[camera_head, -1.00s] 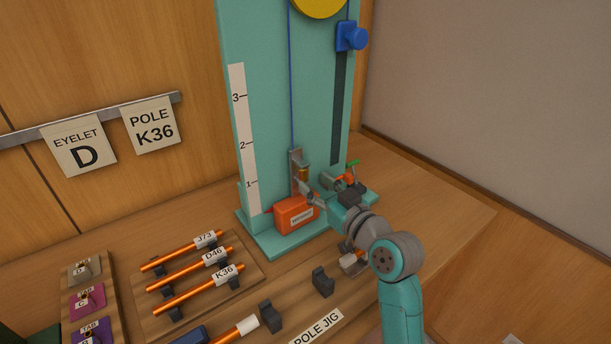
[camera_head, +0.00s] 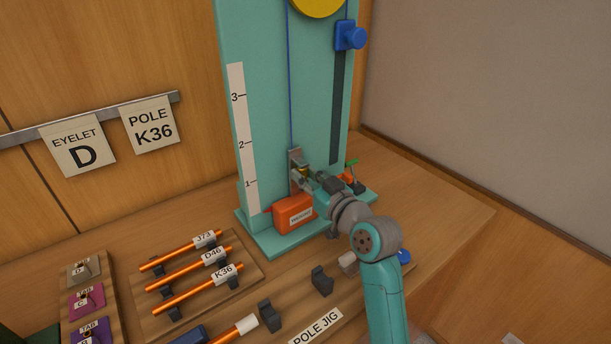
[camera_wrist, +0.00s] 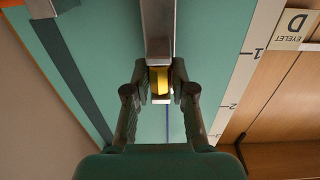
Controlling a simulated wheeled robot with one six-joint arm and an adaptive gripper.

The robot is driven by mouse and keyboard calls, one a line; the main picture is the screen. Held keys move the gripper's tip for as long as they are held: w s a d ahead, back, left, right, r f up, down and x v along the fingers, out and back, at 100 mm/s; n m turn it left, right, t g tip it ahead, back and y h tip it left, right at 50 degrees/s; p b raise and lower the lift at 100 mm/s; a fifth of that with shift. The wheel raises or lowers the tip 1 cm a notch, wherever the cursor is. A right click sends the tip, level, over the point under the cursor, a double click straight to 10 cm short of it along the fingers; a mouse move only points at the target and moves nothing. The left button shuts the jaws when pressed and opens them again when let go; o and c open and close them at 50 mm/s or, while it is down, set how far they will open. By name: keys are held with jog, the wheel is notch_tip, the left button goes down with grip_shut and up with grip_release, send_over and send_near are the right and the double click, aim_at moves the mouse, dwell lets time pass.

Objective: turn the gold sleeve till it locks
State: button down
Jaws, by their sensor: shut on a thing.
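The gold sleeve (camera_wrist: 160,84) sits in the grey metal holder (camera_head: 295,158) low on the teal tower. In the wrist view it lies between my two fingertips, below the grey metal bar (camera_wrist: 158,30). My gripper (camera_wrist: 160,90) is shut on the sleeve, one finger on each side. In the head view my gripper (camera_head: 307,179) reaches the holder from the right, and the fingers hide much of the sleeve. I cannot tell whether the sleeve is locked.
An orange labelled block (camera_head: 294,215) stands just below my gripper. A blue cord (camera_head: 291,90) runs down the tower to the holder. A blue knob (camera_head: 356,38) is higher up. Orange poles (camera_head: 190,270) lie on a rack at the front left.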

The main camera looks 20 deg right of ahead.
jog(key=shift+a+m+h, duration=0.1)
jog(key=shift+m+h, duration=0.3)
jog(key=shift+h, duration=0.2)
jog(key=shift+a+m+h, duration=0.1)
jog(key=shift+m+h, duration=1)
jog(key=shift+h, duration=0.65)
jog(key=shift+a+m+h, duration=0.1)
jog(key=shift+m+h, duration=1)
jog(key=shift+h, duration=0.65)
jog(key=shift+m+h, duration=0.4)
jog(key=shift+h, duration=0.2)
jog(key=c, duration=1)
grip_release()
jog(key=shift+o, duration=0.2)
jog(key=v, duration=1.2)
